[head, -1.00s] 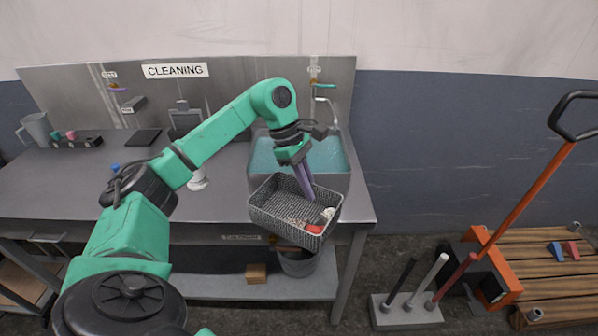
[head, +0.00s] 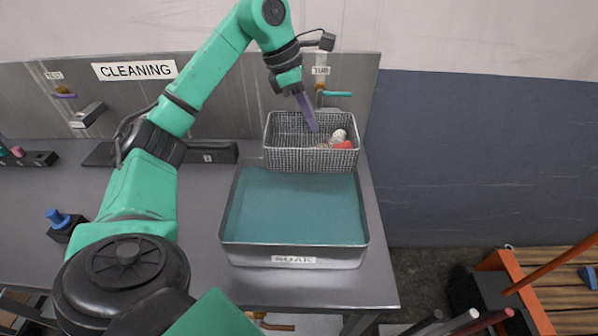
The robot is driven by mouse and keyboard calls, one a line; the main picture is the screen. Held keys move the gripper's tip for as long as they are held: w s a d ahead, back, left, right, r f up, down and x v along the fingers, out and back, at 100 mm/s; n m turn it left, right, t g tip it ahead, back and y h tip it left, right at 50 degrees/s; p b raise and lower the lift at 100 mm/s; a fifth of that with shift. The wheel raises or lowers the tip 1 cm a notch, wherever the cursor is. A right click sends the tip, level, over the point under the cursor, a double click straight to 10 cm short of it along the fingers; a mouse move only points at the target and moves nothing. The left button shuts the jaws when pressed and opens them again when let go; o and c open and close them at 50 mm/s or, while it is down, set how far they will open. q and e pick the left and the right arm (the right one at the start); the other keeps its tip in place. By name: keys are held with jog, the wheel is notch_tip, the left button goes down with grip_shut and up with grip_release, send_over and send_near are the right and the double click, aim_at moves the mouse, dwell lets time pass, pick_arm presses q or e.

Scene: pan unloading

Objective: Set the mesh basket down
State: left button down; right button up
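The grey wire mesh basket (head: 310,160) is level at the back of the sink counter, overlapping the far edge of the SOAK tub in the head view. I cannot tell whether its bottom touches anything. It holds a red piece, a whitish piece and some beige bits at its right side. My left gripper (head: 311,126) points down at the basket's far wall with a purple finger showing inside; it appears shut on that wall, the other finger hidden. My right gripper is not in view.
The SOAK tub (head: 292,256), filled with teal liquid, stands in front of the basket. A teal-handled tap (head: 336,94) is behind it. A blue-topped item (head: 57,217) and a black block (head: 208,152) are on the counter (head: 205,215) to the left.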

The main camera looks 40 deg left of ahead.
pick_arm(q)
jog(key=f, duration=0.6)
jog(key=f+p, duration=0.1)
jog(key=f, duration=0.5)
jog(key=f+p, duration=0.1)
jog(key=f, duration=0.6)
jog(key=shift+s+d, duration=0.25)
jog(key=shift+f, duration=0.25)
jog(key=shift+w+a+f, duration=0.1)
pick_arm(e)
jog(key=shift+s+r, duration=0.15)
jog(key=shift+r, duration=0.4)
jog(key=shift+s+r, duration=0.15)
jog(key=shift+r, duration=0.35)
pick_arm(q)
jog(key=c, duration=1.5)
grip_release()
jog(key=shift+f, duration=0.1)
jog(key=shift+o, duration=0.8)
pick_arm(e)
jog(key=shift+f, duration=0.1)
